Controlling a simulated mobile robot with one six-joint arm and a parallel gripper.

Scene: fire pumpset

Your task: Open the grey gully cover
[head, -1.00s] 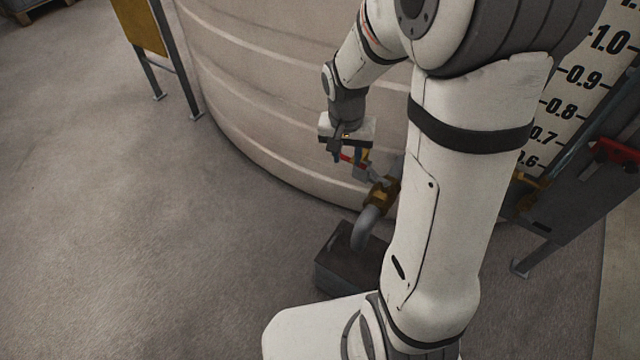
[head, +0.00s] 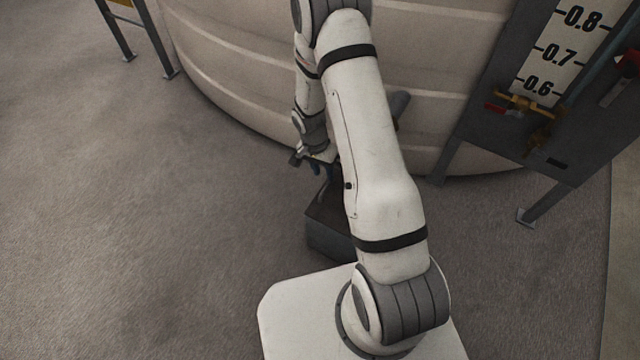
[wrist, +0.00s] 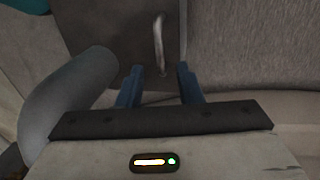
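The grey gully cover (wrist: 105,28) is a dark flat plate in the wrist view, with a thin pale bar handle (wrist: 158,42) standing out on it. In the head view the dark gully box (head: 327,238) sits on the floor, partly hidden behind my arm. My gripper (wrist: 161,76) has its two blue fingers apart. The handle's near end shows between the fingertips in the wrist view, with a gap on both sides; I cannot tell how far beyond the tips it lies. In the head view my gripper (head: 316,168) is above the box, its fingers small and dark.
A thick grey pipe (wrist: 68,95) runs close to the left of my gripper. The large pale tank (head: 235,70) stands behind the box. A level board on a dark stand (head: 545,140), with valves, is at the right. The floor left of the box is clear.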

